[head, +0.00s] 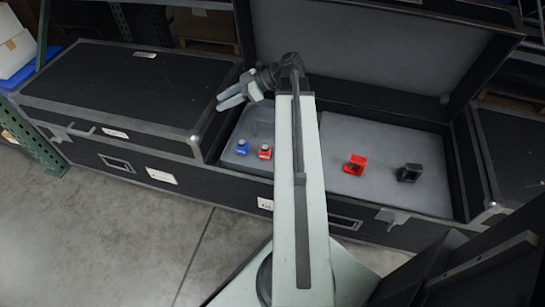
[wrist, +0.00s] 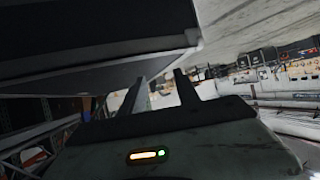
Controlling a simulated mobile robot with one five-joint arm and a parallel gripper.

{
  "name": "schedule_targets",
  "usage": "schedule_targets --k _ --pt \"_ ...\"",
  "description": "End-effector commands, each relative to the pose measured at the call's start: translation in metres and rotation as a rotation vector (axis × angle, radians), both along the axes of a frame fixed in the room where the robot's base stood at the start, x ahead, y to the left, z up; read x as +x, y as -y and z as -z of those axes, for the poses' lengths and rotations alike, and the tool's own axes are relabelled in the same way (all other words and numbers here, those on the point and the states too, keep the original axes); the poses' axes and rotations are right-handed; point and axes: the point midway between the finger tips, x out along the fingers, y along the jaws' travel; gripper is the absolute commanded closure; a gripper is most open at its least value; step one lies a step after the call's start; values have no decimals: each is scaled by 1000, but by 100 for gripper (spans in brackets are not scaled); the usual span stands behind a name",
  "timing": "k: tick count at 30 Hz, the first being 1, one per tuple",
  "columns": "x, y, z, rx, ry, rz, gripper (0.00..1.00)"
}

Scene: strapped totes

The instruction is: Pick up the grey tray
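Grey flat surfaces (head: 340,135) line the open black case in the head view. A seam splits them into a left and a right part. I cannot tell which of them, if any, is a separate grey tray. The left part holds a small blue item (head: 242,147) and a small red item (head: 265,152). The right part holds a red block (head: 356,165) and a black block (head: 409,173).
A closed black case lid (head: 115,90) lies left of the opening. The raised lid (head: 370,50) stands behind it. My arm crosses the middle of the opening and hides part of it. A green rack post (head: 40,145) stands at the left. The concrete floor (head: 130,230) in front is clear.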

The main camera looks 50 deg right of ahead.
Motion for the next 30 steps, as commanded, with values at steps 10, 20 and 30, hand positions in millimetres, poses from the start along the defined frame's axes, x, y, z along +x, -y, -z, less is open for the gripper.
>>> schedule_targets --k 10,20,30 --pt "-111 159 137 23 87 322 62" --pt "-131 178 145 21 86 373 62" --pt "-108 167 155 21 86 372 62"
